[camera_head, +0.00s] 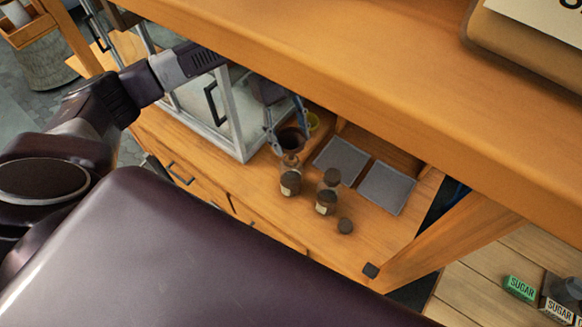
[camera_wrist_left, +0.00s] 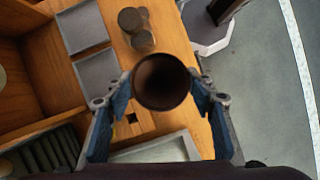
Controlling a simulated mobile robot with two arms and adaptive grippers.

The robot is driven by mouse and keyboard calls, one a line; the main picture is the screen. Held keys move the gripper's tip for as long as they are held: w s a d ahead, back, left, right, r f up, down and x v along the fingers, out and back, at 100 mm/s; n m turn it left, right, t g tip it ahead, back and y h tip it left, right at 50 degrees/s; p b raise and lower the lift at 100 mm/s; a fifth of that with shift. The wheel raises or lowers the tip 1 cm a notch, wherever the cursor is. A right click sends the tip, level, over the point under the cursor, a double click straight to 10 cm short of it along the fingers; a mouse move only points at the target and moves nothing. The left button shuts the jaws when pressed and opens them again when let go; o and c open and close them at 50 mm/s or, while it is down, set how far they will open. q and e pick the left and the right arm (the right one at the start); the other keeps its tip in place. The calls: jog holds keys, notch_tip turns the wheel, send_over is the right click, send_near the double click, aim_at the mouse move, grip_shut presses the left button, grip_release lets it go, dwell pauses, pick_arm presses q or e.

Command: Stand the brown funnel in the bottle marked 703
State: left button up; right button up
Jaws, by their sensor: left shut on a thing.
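The brown funnel (camera_head: 292,139) is between the blue-padded fingers of my left gripper (camera_head: 285,132), which is shut on it. In the left wrist view the funnel's round mouth (camera_wrist_left: 162,82) faces the camera between the two fingertips (camera_wrist_left: 160,90). Another labelled bottle (camera_head: 326,202) stands to the right. The label numbers are too small to read, so I cannot tell which is 703. My right gripper is not in view.
Two grey trays (camera_head: 341,160) (camera_head: 387,188) lie to the right. A white-framed glass case (camera_head: 237,125) is at the left. An upper wooden shelf (camera_head: 350,75) overhangs the counter.

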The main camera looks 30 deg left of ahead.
pick_arm(q)
jog(key=shift+f, duration=0.35)
dwell(0.4)
jog(key=shift+f, duration=0.4)
jog(key=o, duration=1.1)
